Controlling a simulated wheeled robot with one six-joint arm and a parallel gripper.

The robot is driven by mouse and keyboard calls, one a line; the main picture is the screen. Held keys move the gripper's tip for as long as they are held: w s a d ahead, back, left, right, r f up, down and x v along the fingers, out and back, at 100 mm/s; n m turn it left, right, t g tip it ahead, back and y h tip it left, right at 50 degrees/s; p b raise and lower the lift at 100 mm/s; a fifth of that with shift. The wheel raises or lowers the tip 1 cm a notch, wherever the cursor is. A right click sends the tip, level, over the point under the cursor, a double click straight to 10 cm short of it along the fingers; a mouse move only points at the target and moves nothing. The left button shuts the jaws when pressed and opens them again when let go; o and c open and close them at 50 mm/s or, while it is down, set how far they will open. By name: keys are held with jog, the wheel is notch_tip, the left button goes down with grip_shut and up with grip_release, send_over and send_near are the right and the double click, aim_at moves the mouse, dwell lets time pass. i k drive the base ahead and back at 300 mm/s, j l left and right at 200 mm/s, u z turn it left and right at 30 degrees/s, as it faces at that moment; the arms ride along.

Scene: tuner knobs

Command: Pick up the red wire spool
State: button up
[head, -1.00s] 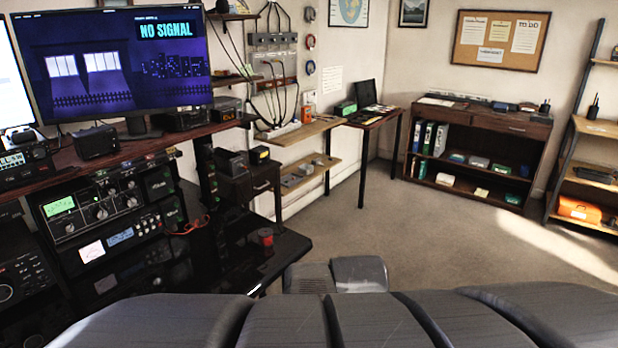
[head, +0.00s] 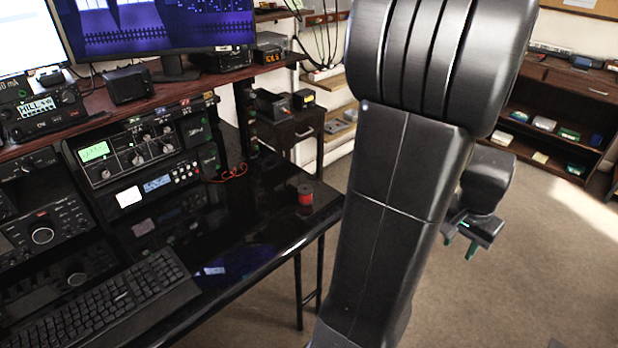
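The red wire spool (head: 305,199) stands upright on the glossy black desk (head: 245,225), near its right edge. It has a red middle and dark ends. My gripper (head: 459,245) hangs past the desk's right side, over the carpet, well to the right of the spool and apart from it. Its two green-tipped fingers show a gap between them, with nothing visible in it.
A black keyboard (head: 110,305) lies at the desk's front left. Radio units (head: 130,150) stand along the desk's back, below a brown shelf with a monitor (head: 160,25). A red cable (head: 232,172) lies behind the spool. The desk around the spool is mostly clear.

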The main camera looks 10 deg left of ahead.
aim_at(304, 191)
jog(key=i+u, duration=0.4)
jog(key=i+l+u, duration=0.1)
jog(key=i+u, duration=0.3)
jog(key=k+u, duration=0.1)
jog(key=u, duration=0.75)
